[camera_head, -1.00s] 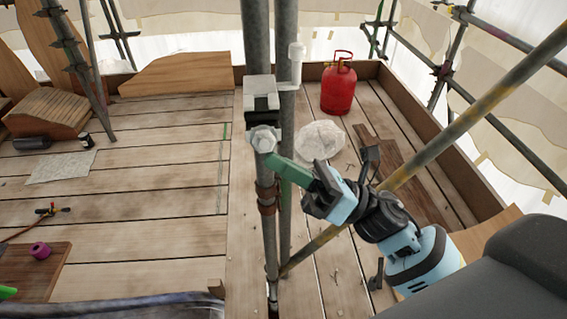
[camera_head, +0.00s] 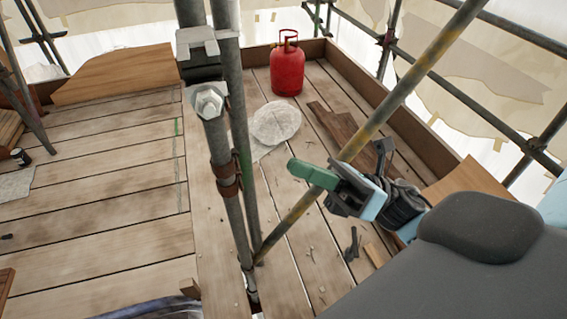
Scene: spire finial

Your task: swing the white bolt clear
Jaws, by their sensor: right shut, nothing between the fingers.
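A pale hexagonal bolt head or nut (camera_head: 209,103) sits at the top end of the near steel pole (camera_head: 222,165). Just above it is a pale metal coupler (camera_head: 208,40) with a dark band below, against the thicker poles. I do not clearly see a separate white bolt shaft there. My right gripper (camera_head: 291,168), with green fingers, is shut and empty. It is to the right of and below the bolt head, apart from it, by a slanting pole. My left gripper is out of view.
A slanting yellow-stained pole (camera_head: 388,105) crosses by my right gripper. A red gas bottle (camera_head: 287,72) stands at the back on the planks. A pale crumpled sack (camera_head: 276,122) and a dark board (camera_head: 338,126) lie nearby. The planks at left are mostly clear.

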